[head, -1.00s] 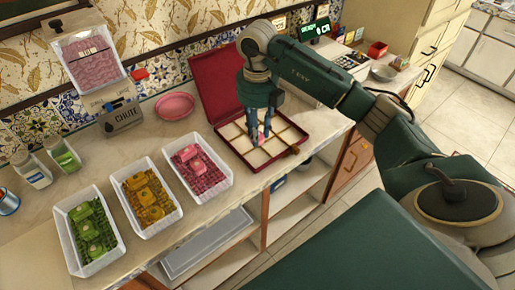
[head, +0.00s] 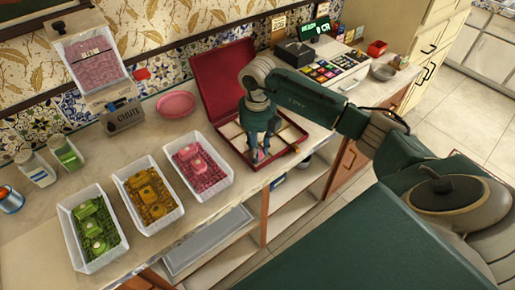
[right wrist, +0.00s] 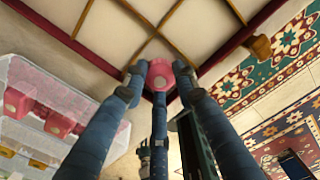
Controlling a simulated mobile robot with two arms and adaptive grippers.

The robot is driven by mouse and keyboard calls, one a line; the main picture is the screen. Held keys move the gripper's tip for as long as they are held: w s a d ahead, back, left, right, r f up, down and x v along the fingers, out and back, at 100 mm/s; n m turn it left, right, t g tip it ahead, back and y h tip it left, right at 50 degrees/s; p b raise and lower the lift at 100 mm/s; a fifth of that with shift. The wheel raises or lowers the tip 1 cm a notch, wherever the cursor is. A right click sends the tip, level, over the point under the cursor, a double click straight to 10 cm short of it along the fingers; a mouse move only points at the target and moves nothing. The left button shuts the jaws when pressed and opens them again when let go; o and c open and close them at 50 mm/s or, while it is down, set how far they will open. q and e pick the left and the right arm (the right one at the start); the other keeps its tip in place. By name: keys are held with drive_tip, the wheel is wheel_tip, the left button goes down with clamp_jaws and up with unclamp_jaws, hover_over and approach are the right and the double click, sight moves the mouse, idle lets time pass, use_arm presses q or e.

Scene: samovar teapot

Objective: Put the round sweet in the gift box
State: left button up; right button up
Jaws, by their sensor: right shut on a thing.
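My right gripper (head: 256,158) is shut on a round pink sweet, at the near corner of the open gift box. In the right wrist view the sweet (right wrist: 160,75) sits between the fingertips, in front of the box's dark red rim corner. I cannot tell whether it touches the box. The gift box (head: 222,85) has a raised red lid and cream compartments with gold dividers; those I can see in the right wrist view (right wrist: 110,30) are empty. My arm hides part of the box. My left gripper is not in view.
Three white trays hold green (head: 121,243), yellow (head: 180,210) and pink sweets (head: 228,175), left of the box. A pink plate (head: 176,104) and a chute dispenser (head: 124,117) stand behind. The counter's front edge lies close to the box.

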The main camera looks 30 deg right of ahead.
drive_tip(key=o, duration=0.6)
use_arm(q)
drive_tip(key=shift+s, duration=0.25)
use_arm(e)
drive_tip(key=shift+r, duration=0.45)
use_arm(q)
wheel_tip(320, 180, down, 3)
drive_tip(key=b, duration=0.2)
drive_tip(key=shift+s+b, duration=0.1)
drive_tip(key=shift+b, duration=0.2)
use_arm(e)
wheel_tip(320, 180, up, 11)
drive_tip(key=shift+r, duration=0.2)
